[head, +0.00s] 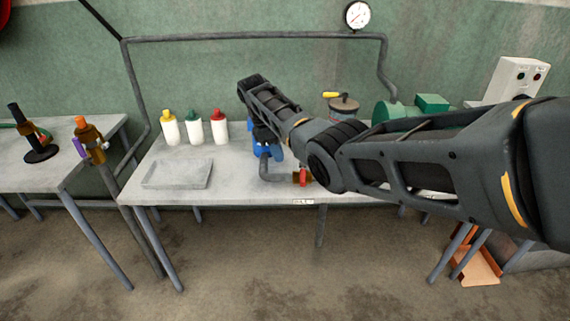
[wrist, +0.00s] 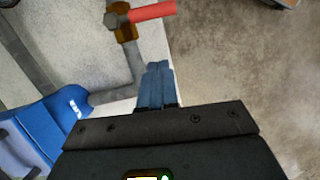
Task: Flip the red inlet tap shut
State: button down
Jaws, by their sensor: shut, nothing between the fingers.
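The red inlet tap handle (wrist: 153,12) sticks out to the right from a brass valve body (wrist: 125,32) at the top of the wrist view. It lies roughly crosswise to the grey pipe (wrist: 132,62). In the head view the red handle (head: 303,177) shows small near the bench's front edge, partly beside my arm. My gripper's blue-grey fingers (wrist: 158,70) are together and empty. In the picture they are below the valve and handle, apart from the handle. In the head view my arm hides much of the gripper.
A blue body (wrist: 45,125) is left of my fingers. On the bench are a grey tray (head: 177,186), several bottles (head: 194,130), a pot with a yellow handle (head: 343,105) and a green machine (head: 395,112).

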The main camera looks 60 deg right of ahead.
jog(key=shift+v, duration=2.1)
